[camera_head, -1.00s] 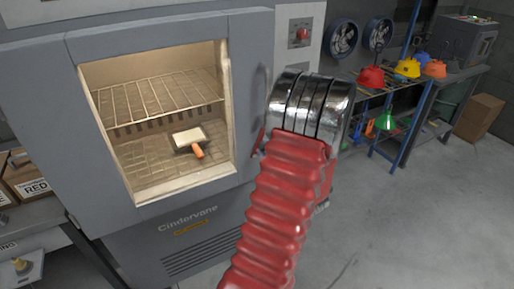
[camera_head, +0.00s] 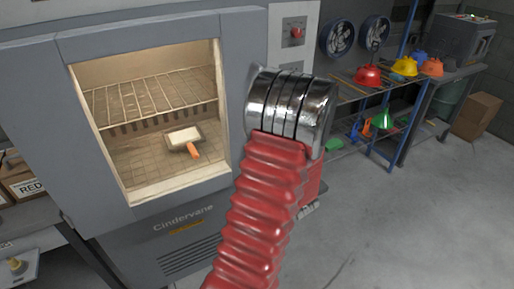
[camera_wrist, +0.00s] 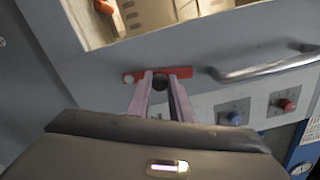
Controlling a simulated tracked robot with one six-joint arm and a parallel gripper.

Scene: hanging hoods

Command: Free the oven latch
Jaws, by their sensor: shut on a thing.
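The grey oven (camera_head: 60,140) stands at left in the head view, with a lit window in its door. My red and metal arm covers the door's handle side there, hiding the latch and my gripper. In the wrist view, the red oven latch (camera_wrist: 181,73) is a short flat bar on the grey door, with a pale round spot at its left end. My gripper (camera_wrist: 160,82) has its two pinkish fingers at the bar, shut on it around a dark round part. The silver door handle (camera_wrist: 265,70) is just right of the latch, apart from it.
A panel with a blue knob (camera_wrist: 235,117) and a red knob (camera_wrist: 287,104) lies beside the door. Inside the oven are a wire rack (camera_head: 150,97) and a tray with an orange handle (camera_head: 193,150). A shelf with coloured hoods stands at right.

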